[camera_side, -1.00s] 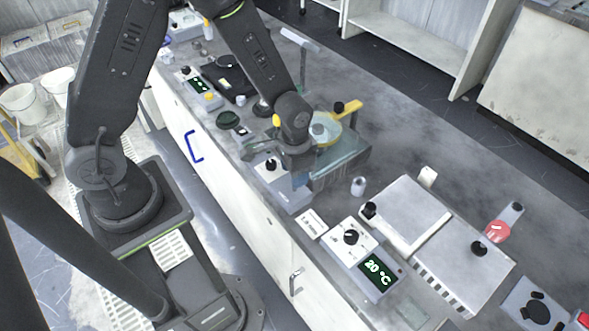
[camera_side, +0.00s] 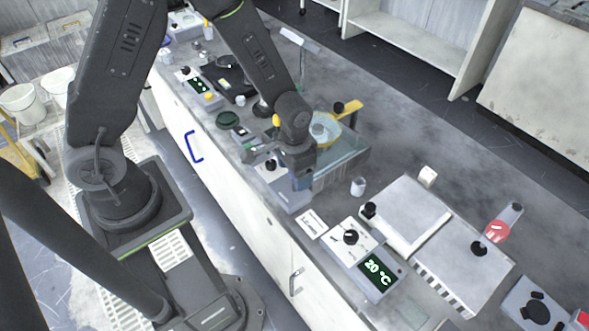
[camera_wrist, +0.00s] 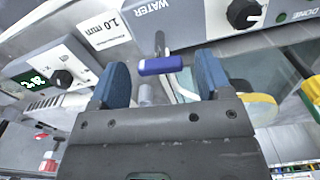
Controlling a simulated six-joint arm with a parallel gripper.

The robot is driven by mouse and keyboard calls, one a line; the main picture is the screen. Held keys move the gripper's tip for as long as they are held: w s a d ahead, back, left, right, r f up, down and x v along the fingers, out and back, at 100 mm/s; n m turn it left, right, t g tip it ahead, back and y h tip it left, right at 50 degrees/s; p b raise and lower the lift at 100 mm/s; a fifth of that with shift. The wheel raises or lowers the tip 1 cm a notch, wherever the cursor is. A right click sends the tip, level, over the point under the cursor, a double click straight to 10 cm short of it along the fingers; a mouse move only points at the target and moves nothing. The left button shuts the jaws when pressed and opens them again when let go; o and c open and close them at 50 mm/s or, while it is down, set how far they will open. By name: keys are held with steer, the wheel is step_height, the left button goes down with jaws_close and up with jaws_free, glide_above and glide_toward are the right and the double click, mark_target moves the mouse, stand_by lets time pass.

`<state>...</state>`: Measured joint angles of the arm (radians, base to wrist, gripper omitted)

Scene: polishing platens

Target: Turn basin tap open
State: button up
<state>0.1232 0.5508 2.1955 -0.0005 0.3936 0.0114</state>
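The tap handle is a dark blue bar (camera_wrist: 160,65) on a thin grey stem, in the wrist view. It lies between the two blue fingertips of my gripper (camera_wrist: 162,82), with a gap on both sides, so my gripper is open and holds nothing. I cannot tell how far the handle is below the fingertips. In the side view my gripper (camera_side: 279,167) is beside the clear-walled basin (camera_side: 343,160), over the control box at the bench's front edge. The tap handle is hidden there behind my gripper.
A WATER-labelled panel with a black knob (camera_wrist: 243,14) lies beyond the tap. A yellow-handled round item (camera_side: 347,107) is at the basin. A small grey cup (camera_side: 358,187) and a 20 °C control box (camera_side: 376,272) stand to the right. The bench behind the basin is mostly clear.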

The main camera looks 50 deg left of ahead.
step_height(320, 180, up, 14)
stand_by(0.7)
steer(key=s+a+r+t, duration=0.2)
steer(key=s+r, duration=0.4)
steer(key=s+a+r+n+t, duration=0.1)
steer(key=s+a+r+t, duration=0.1)
steer(key=s+r, duration=0.5)
steer(key=shift+n+t, duration=0.3)
steer(key=shift+t, duration=0.5)
